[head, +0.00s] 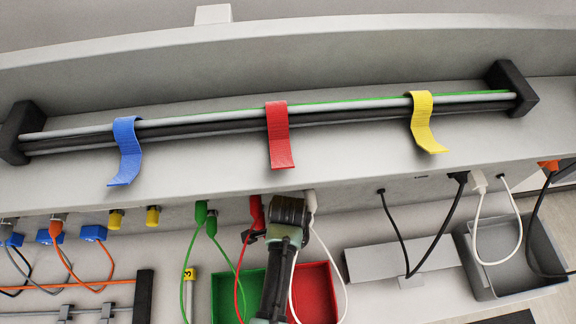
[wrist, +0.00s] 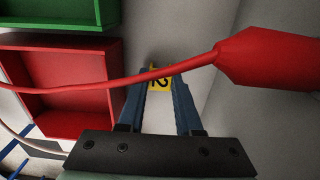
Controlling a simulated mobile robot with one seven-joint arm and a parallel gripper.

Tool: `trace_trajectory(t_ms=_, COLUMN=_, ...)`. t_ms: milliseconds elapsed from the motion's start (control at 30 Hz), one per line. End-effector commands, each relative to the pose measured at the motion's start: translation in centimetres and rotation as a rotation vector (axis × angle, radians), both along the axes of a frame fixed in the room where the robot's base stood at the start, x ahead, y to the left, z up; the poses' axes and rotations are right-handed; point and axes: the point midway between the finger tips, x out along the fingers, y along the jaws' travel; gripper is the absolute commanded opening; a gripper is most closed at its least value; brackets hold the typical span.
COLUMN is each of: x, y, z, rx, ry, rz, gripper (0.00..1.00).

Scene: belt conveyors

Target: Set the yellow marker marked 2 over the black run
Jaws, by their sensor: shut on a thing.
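The yellow marker marked 2 (wrist: 160,78) sits between the blue fingertips of my gripper (wrist: 158,84), which is shut on it. The head view shows my gripper (head: 289,208) from behind, at the panel below the shelf; the marker is hidden there. The black run (head: 200,131) lies along the shelf beside grey and green runs, between two black end blocks. Blue (head: 127,150), red (head: 279,135) and yellow (head: 427,122) straps lie across the runs. My gripper is below and in front of the runs, apart from them.
A red cable (wrist: 110,84) crosses the wrist view close to my fingers, leading to a red plug (wrist: 270,58). A red bin (head: 318,292) and a green bin (head: 228,296) lie below. A yellow marker marked 3 (head: 189,274) is at lower left. Several cables hang from the panel.

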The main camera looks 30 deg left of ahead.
Motion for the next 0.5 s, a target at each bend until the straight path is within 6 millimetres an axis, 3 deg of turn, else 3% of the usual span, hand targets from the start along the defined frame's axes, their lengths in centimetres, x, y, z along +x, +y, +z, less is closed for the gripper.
trace_trajectory(t_ms=100, x=0.00, y=-0.01, z=-0.35, rx=0.000, ry=0.000, rz=0.000, gripper=0.00)
trace_trajectory(t_ms=133, x=0.01, y=-0.01, z=-0.28, rx=0.000, ry=0.000, rz=0.000, gripper=0.37)
trace_trajectory(t_ms=267, x=0.01, y=-0.01, z=-0.22, rx=0.000, ry=0.000, rz=0.000, gripper=0.60)
trace_trajectory(t_ms=500, x=0.01, y=-0.01, z=-0.21, rx=0.000, ry=0.000, rz=0.000, gripper=0.64)
